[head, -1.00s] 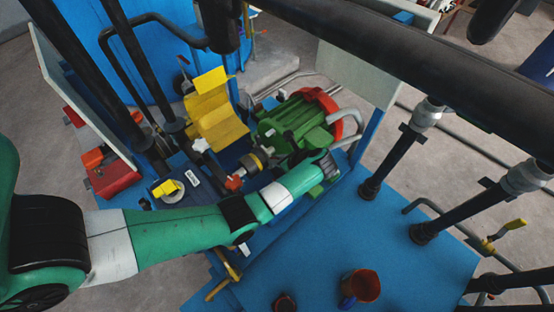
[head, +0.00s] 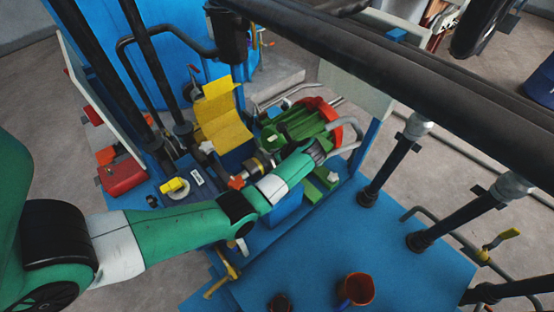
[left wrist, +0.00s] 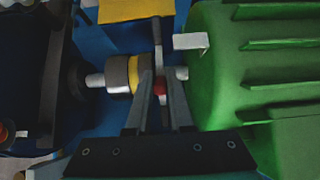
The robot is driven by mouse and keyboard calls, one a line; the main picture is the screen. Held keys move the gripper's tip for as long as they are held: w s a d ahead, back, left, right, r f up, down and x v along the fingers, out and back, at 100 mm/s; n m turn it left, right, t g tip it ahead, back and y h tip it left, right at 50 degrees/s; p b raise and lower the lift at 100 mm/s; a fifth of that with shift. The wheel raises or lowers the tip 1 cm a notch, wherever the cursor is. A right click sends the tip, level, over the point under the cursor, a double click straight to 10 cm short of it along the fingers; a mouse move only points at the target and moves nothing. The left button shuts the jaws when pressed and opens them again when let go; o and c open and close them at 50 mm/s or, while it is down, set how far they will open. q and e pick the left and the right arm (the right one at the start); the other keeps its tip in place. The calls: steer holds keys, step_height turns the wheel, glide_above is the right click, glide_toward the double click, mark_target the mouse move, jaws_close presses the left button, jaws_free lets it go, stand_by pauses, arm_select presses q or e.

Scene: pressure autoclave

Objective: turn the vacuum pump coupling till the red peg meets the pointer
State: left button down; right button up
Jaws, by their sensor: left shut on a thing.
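The vacuum pump coupling (left wrist: 120,76) is a grey cylinder with a yellow band, on a shaft between a dark housing and the green motor (left wrist: 225,80). In the head view the coupling (head: 254,165) is partly hidden by my left arm. My left gripper (left wrist: 159,78) has its two fingers close together at the motor end of the coupling, shut on the red peg (left wrist: 159,87) between them. A thin grey upright bar (left wrist: 157,45) stands just beyond the fingertips. A pale bracket (left wrist: 190,41) juts from the motor side; I cannot tell which of these is the pointer.
A yellow folded guard (head: 221,120) stands behind the coupling. The green motor (head: 298,118) has a red end. A red-orange knob (head: 236,182) lies left of the coupling. An orange cup (head: 358,288) stands on the blue deck (head: 410,275), which is mostly clear.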

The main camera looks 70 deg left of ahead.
mark_target(260, 147)
arm_select(q)
steer(key=shift+s+a+r+p, duration=0.15)
steer(key=shift+s+a+p, duration=0.05)
steer(key=shift+a, duration=0.25)
steer(key=shift+s+a+r+p, duration=0.15)
steer(key=shift+a+r+p, duration=0.1)
steer(key=shift+a, duration=0.2)
steer(key=shift+s+a+r+p, duration=0.1)
steer(key=shift+s+a+p, duration=0.1)
steer(key=shift+a, duration=0.25)
steer(key=shift+s+a+h+p, duration=0.1)
steer(key=shift+a+h+p, duration=0.25)
steer(key=shift+a+h, duration=0.05)
steer(key=shift+s+a+f+t+h, duration=0.1)
steer(key=shift+a+t+h, duration=0.1)
steer(key=shift+t+h, duration=0.1)
steer(key=shift+f, duration=0.1)
steer(key=c, duration=0.8)
jaws_free()
